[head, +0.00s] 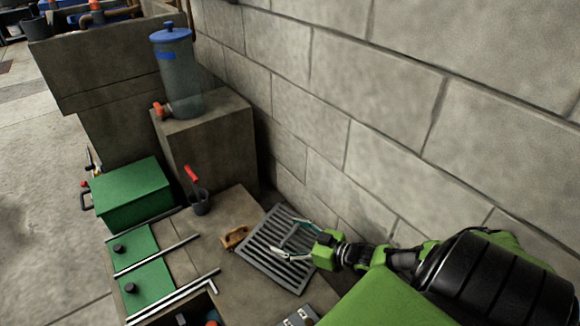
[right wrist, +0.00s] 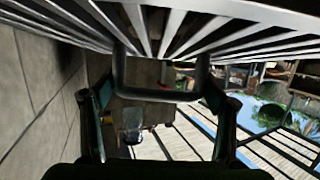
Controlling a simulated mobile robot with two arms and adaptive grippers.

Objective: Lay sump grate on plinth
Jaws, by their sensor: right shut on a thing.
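The sump grate (head: 262,262), a grey slatted metal panel, shows at the lower middle of the head view, close to the block wall. My right gripper (head: 284,243) is over its slats and shut on it. In the right wrist view the slats (right wrist: 190,30) cross the top, and a dark bar (right wrist: 158,92) of the grate sits between the fingers. A low concrete surface (head: 215,238) lies beside and partly under the grate; I cannot tell whether they touch. I cannot tell for certain which block is the plinth. My left gripper is not in view.
A tan brush-like item (head: 235,238) lies close to the grate's left edge. A dark cup with a red-handled tool (head: 200,203), a green box (head: 130,195) and green panels with metal rails (head: 150,262) stand left. A water dispenser (head: 180,80) tops a taller block (head: 210,145).

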